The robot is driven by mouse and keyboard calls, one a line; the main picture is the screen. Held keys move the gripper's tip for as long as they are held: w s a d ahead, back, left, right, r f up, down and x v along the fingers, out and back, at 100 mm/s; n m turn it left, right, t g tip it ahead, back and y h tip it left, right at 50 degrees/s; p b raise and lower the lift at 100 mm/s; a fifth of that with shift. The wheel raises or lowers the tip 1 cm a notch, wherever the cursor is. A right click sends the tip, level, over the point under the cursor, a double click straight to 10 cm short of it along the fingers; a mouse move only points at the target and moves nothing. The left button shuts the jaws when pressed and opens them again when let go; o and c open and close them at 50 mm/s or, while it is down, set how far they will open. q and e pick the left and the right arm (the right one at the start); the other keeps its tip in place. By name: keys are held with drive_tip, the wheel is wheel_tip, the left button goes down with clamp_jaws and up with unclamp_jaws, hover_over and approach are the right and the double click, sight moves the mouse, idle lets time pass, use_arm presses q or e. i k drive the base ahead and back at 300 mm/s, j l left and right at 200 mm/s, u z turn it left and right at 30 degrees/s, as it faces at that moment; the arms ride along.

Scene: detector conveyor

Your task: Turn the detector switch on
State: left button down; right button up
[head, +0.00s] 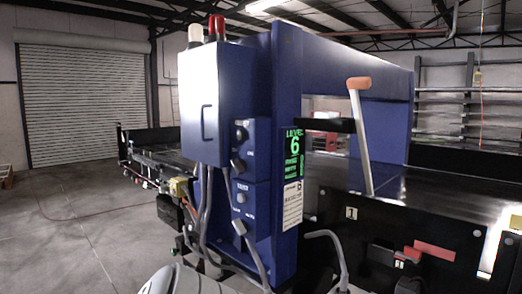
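The detector is a tall blue frame (287,110) standing over the conveyor. Its front post carries a blue control panel (262,152) with a round dark knob (240,133) at the upper left. A dark plug or knob (238,165) sits below it, and a lighter round knob (241,198) sits on the lower panel. The labels are too small to read, so I cannot tell which control is the detector switch or how it is set. A lit green display (293,150) reads "LEVEL 6". No gripper fingers are clearly visible near the panel.
A blue box (207,95) with red and white lamps stands left of the post. Grey cables (204,215) hang below. A pale, orange-tipped lever (361,140) leans over the dark conveyor bed (400,185). A shutter (80,100) closes the back wall. Concrete floor at left is largely clear.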

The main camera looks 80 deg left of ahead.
sight(239, 165)
drive_tip(key=u, duration=2.55)
